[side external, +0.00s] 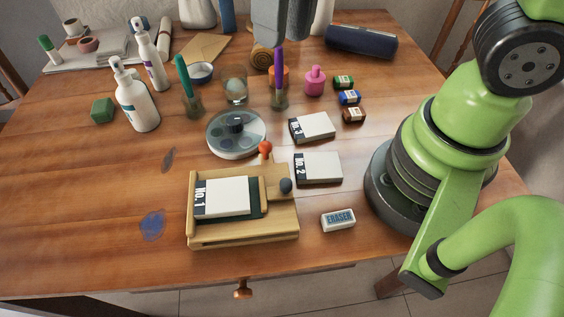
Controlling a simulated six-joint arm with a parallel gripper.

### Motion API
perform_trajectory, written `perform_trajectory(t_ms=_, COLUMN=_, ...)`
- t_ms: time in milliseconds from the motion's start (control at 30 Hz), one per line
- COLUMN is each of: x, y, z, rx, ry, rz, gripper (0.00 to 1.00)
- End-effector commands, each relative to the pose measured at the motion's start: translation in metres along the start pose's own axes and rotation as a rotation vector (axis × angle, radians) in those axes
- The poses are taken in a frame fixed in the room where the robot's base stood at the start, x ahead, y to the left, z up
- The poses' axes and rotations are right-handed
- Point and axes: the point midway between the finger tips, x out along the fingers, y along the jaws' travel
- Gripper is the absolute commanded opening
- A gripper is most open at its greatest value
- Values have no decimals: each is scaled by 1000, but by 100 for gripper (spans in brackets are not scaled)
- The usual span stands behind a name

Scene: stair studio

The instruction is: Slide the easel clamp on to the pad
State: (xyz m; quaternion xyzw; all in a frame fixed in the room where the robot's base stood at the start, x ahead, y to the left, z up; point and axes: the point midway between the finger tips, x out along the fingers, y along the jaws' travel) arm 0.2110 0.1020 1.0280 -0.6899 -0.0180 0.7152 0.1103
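The wooden easel (245,238) lies low on the table at front centre. A white pad (226,196) marked "No.1" lies in it on a dark backing. A wooden piece with a dark round knob (286,186) sits at the easel's right side, right of the pad; it looks like the clamp. A red ball-ended lever (265,148) stands at the easel's back edge. My gripper (284,36) is at the top edge, high above the back of the table and far from the easel. It is partly cut off, and I cannot tell its opening.
Two more white pads, "No.3" (312,127) and "No.2" (318,167), lie behind and right of the easel. A round palette (236,135) sits behind it. An eraser (338,219) lies right. Jars with brushes, bottles and paints stand further back. The left front is mostly clear.

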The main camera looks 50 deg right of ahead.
Motion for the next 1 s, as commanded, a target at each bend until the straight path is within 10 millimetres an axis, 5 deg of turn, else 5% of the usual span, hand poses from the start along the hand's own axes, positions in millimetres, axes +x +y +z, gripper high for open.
perform_trajectory(t_ms=300, x=88, y=-32, z=2, rx=-82, ry=-307, rz=171, gripper=30)
perform_trajectory(t_ms=667, x=125, y=-31, z=13, rx=-95, ry=-362, rz=209, gripper=30)
perform_trajectory(t_ms=1000, x=180, y=-18, z=33, rx=-94, ry=-360, rz=209, gripper=30)
